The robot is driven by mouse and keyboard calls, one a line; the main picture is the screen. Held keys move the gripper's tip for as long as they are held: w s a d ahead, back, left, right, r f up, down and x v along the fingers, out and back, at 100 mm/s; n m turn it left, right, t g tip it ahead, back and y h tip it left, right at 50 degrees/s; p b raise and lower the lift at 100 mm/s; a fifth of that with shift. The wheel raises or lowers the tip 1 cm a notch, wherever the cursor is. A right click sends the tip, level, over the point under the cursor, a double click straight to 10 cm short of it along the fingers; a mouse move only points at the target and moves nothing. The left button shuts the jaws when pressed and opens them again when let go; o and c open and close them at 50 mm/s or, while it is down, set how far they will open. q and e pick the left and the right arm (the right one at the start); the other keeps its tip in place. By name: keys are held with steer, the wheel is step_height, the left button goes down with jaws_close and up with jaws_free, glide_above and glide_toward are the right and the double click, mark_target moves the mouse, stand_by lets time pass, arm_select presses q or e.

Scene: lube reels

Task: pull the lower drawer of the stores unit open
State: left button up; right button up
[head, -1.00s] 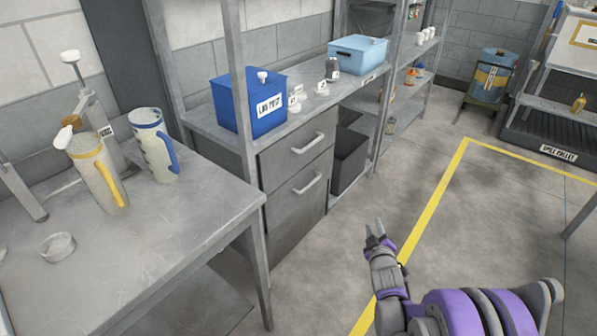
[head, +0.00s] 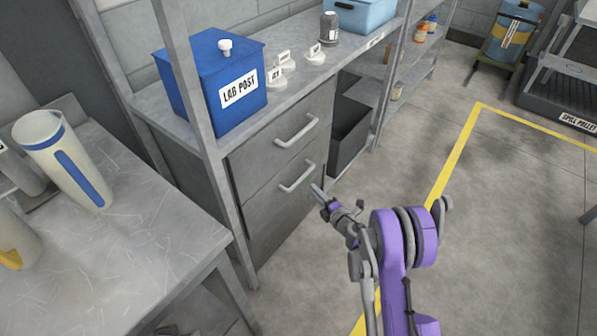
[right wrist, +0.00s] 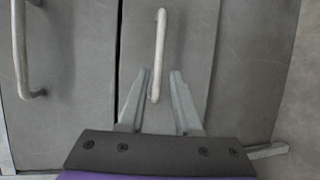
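The grey stores unit under the bench top has an upper drawer (head: 255,150) and a lower drawer (head: 265,212), both looking shut. The lower drawer's bar handle (head: 297,177) also shows upright in the right wrist view (right wrist: 158,50). My right gripper (head: 317,190) is just right of this handle in the head view. In the right wrist view its fingers (right wrist: 160,74) are open, one on each side of the handle's near end in the picture. No contact shows; the exact depth gap cannot be told. The upper drawer's handle (head: 297,130) is clear of the fingers. My left gripper is not in view.
A blue lab post box (head: 212,85) and small labelled stands (head: 285,72) are on the bench top. A shelf post (head: 192,90) rises left of the drawers. A grey table (head: 150,220) with a jug (head: 62,160) is at left. The floor (head: 400,150) before the drawers is open.

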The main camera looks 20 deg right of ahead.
mark_target(302, 176)
steer(key=x, duration=1)
steer(key=shift+w+a+r, duration=0.1)
jaws_close()
stand_by(1.2)
